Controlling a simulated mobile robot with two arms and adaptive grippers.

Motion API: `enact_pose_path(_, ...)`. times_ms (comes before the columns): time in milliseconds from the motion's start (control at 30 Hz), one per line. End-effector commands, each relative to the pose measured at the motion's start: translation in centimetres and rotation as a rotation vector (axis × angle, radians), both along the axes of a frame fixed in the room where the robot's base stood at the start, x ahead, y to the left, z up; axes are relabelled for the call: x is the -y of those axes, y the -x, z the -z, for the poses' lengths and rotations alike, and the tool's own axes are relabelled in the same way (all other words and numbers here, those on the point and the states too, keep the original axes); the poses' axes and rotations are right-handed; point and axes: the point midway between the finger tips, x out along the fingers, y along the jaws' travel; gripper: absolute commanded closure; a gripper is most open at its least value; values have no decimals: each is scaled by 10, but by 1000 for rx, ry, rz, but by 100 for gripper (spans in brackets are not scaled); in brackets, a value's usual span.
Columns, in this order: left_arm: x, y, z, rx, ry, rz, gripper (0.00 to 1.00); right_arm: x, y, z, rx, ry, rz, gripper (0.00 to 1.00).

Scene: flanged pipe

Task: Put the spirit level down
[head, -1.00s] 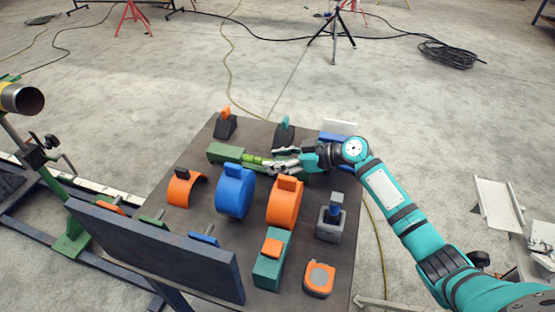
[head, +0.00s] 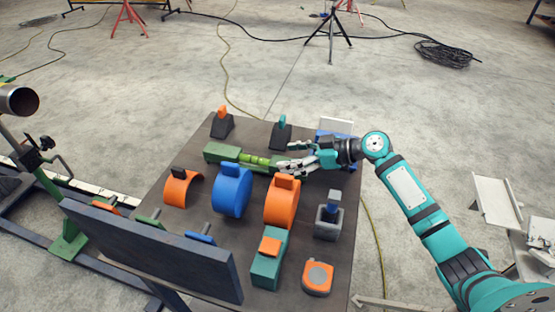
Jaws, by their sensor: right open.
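The spirit level (head: 226,153) is a green bar with a bright yellow-green vial section. It lies near the far side of the dark table (head: 185,228), behind the blue and orange rings. My right gripper (head: 282,166) is open at the right part of the level. Its fingers hide part of that end, and I cannot tell whether they touch it. My left gripper is not in view.
A blue ring (head: 232,192), an orange ring (head: 282,204) and an orange half ring (head: 182,190) stand just in front of the level. Two dark blocks with clips (head: 222,126) (head: 281,134) stand behind it. A tape measure (head: 318,278) sits near the front.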

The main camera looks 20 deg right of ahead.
Motion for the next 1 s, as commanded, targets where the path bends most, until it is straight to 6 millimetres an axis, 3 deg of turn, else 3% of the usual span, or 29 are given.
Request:
enact_pose_path(200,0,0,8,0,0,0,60,34,24,-15,-1,3,0,32)
enact_pose_path(400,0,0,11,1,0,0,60,50,34,-25,0,0,-1,32)
enact_pose_path(1000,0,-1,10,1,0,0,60,52,36,-27,0,-1,-2,32)
